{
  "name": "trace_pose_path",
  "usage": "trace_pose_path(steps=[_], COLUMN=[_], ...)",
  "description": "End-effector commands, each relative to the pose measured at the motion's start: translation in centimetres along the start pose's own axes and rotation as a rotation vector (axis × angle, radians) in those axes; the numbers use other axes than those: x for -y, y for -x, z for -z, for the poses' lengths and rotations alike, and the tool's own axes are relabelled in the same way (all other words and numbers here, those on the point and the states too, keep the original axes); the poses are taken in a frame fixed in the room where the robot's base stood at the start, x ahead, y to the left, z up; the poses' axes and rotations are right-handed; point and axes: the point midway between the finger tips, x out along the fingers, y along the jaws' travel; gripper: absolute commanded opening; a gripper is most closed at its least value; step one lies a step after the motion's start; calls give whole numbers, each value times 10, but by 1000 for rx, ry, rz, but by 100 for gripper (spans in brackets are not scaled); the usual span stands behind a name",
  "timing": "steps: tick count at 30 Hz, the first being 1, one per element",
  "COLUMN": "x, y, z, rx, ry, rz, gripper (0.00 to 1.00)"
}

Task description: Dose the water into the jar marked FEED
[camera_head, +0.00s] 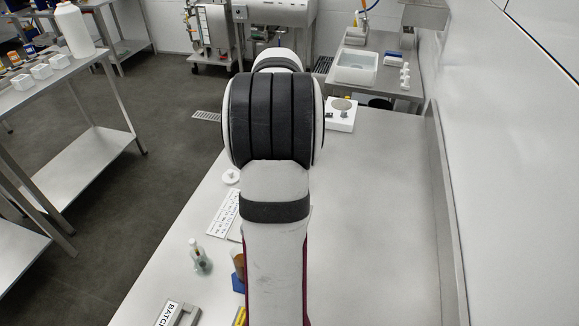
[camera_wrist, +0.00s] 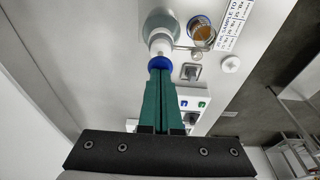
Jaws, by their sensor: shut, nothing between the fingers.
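My gripper (camera_wrist: 160,72) shows in the wrist view with its long green fingers shut together and nothing between them. Just beyond the fingertips is a blue ring (camera_wrist: 160,63) on a white bottle-like piece (camera_wrist: 159,42); I cannot tell whether the fingers touch it. A glass jar with amber contents (camera_wrist: 202,33) stands right of it. In the head view my arm hides the gripper. A small clear vessel with a pale top (camera_head: 198,258) stands at lower left, with an amber vessel (camera_head: 238,260) partly behind my arm. I can read no FEED mark and cannot identify the water.
A printed card (camera_head: 224,210) and a white disc (camera_head: 231,176) lie near the bench's left edge. A white device with a round plate (camera_head: 342,112) stands farther back. The bench right of my arm is clear.

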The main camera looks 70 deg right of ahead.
Motion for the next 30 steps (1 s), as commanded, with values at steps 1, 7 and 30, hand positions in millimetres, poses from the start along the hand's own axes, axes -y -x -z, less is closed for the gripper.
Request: trace_pose_path(steps=[1, 7, 30], x=[0, 0, 0], y=[-2, -12, 1], z=[-1, -3, 0], rx=[1, 2, -2], ry=[0, 0, -1], rz=[0, -1, 0], gripper=[0, 0, 0])
